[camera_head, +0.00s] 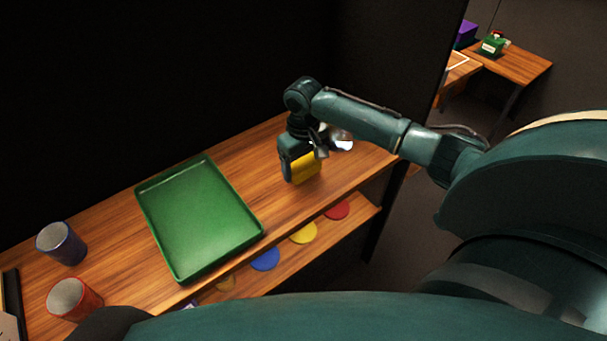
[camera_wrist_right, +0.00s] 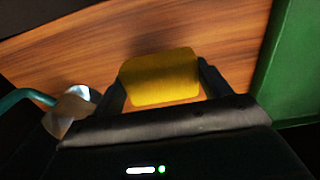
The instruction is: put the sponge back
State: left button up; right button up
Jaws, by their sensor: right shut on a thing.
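The yellow sponge (camera_head: 306,167) is in my right gripper (camera_head: 302,172), over the wooden shelf top to the right of the green tray (camera_head: 162,229). In the right wrist view the sponge (camera_wrist_right: 160,77) sits between the two fingers of the gripper (camera_wrist_right: 163,85), which are shut on its sides. I cannot tell whether the sponge touches the wood. My left gripper is not in view.
A blue cup (camera_head: 62,244) and a red cup (camera_head: 75,299) stand left of the tray. Blue, yellow and red discs (camera_head: 304,232) lie on the lower shelf. The wood (camera_head: 247,157) between tray and gripper is clear. A metallic object (camera_wrist_right: 70,108) shows beside the gripper.

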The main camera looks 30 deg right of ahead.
aim_at(303, 175)
jog(key=shift+f, duration=1.9)
jog(key=shift+f, duration=0.15)
jog(key=o, duration=0.9)
notch_tip(303, 175, up, 12)
jog(key=shift+r, duration=0.2)
jog(key=shift+a, duration=0.1)
